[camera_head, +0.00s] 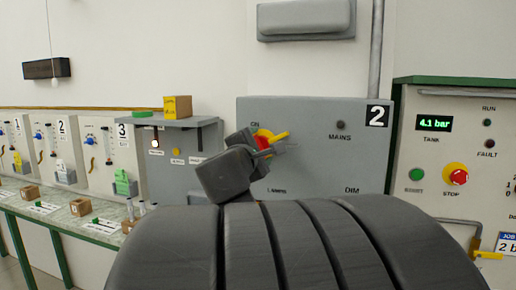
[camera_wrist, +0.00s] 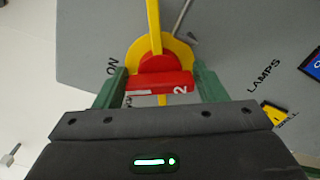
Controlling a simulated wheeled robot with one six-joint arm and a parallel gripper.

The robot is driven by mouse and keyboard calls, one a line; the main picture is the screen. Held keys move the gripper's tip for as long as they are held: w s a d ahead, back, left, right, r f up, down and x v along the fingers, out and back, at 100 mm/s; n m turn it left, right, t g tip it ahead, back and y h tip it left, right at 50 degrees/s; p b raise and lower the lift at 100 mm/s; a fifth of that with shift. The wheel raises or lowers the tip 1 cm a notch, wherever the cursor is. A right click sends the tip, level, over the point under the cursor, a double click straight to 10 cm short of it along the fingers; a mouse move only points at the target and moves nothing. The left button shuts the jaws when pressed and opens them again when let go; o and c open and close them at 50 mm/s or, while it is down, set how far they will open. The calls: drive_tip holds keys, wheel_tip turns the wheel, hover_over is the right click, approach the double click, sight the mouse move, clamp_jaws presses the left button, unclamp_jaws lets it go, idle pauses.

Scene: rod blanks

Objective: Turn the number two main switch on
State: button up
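The number two main switch (camera_head: 262,137) is on the grey cabinet marked 2. It has a yellow disc, a red hub and a yellow bar that points right and slightly up in the head view. In the wrist view the switch (camera_wrist: 160,62) shows its yellow bar running upward. A red block (camera_wrist: 160,82) with a white label and a 2 lies across the hub. The green fingers of my gripper (camera_wrist: 158,88) are wide apart, one on each side of this block. I cannot tell whether they press on it. My gripper (camera_head: 264,153) partly covers the switch in the head view.
The grey cabinet (camera_head: 310,175) has a dark MAINS lamp (camera_head: 341,125). On the right is a panel with a red stop button (camera_head: 456,174). On the left is a bench (camera_head: 60,222) with several small units.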

drive_tip(key=c, duration=0.9)
drive_tip(key=m+b, duration=0.1)
drive_tip(key=b, duration=0.1)
drive_tip(key=m+b, duration=0.1)
drive_tip(key=b, duration=0.1)
drive_tip(key=shift+f, duration=0.35)
drive_tip(key=shift+c, duration=0.2)
drive_tip(key=m+b, duration=0.2)
drive_tip(key=b, duration=0.1)
drive_tip(key=shift+b, duration=0.4)
drive_tip(key=shift+r+m+b, duration=0.15)
drive_tip(key=shift+m+b, duration=0.5)
drive_tip(key=shift+m, duration=0.15)
drive_tip(key=shift+r, duration=0.1)
drive_tip(key=o, duration=1.4)
